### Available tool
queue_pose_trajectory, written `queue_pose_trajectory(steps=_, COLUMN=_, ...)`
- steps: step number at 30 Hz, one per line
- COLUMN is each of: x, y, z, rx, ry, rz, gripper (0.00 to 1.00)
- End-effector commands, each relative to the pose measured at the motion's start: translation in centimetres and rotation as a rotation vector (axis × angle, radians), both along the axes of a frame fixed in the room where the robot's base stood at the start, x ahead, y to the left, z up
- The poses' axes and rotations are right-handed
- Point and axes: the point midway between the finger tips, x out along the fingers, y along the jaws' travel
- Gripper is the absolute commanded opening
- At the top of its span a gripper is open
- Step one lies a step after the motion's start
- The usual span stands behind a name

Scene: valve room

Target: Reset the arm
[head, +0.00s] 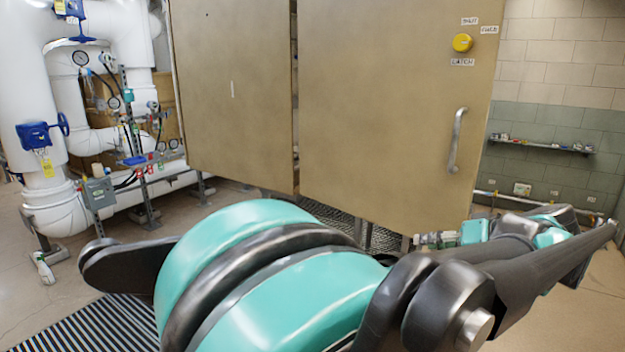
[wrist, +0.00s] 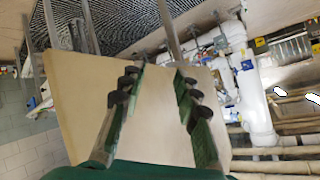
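My gripper (wrist: 160,76) shows in the wrist view with its two dark green, ribbed fingers spread apart. Nothing is between them. A tan panel of the cabinet fills the space behind the fingers, and I see no contact with it. In the head view my teal and black arm crosses the lower middle and reaches to the right, in front of the cabinet. The gripper's fingers cannot be made out clearly there.
The tan cabinet door (head: 390,110) has a vertical handle (head: 457,140) and a yellow button (head: 462,43). White pipes (head: 105,25) with blue valve handles stand at the left. A shelf (head: 540,146) hangs on the tiled right wall. Open floor (head: 130,220) shows at left.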

Motion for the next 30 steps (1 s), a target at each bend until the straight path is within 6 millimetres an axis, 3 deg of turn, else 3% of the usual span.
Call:
queue_pose_trajectory(steps=6, x=0.1, y=3.4, z=-8.1, rx=-0.041, ry=0.247, rz=0.025, gripper=0.32)
queue_pose_trajectory(steps=15, x=-1.2, y=6.3, z=-17.1, rx=-0.202, ry=0.479, rz=-0.007, gripper=0.32)
queue_pose_trajectory(steps=22, x=-2.1, y=7.6, z=-21.9, rx=-0.365, ry=0.541, rz=-0.059, gripper=0.32)
queue_pose_trajectory(steps=30, x=-2.5, y=8.2, z=-24.4, rx=-0.496, ry=0.515, rz=-0.114, gripper=0.32)
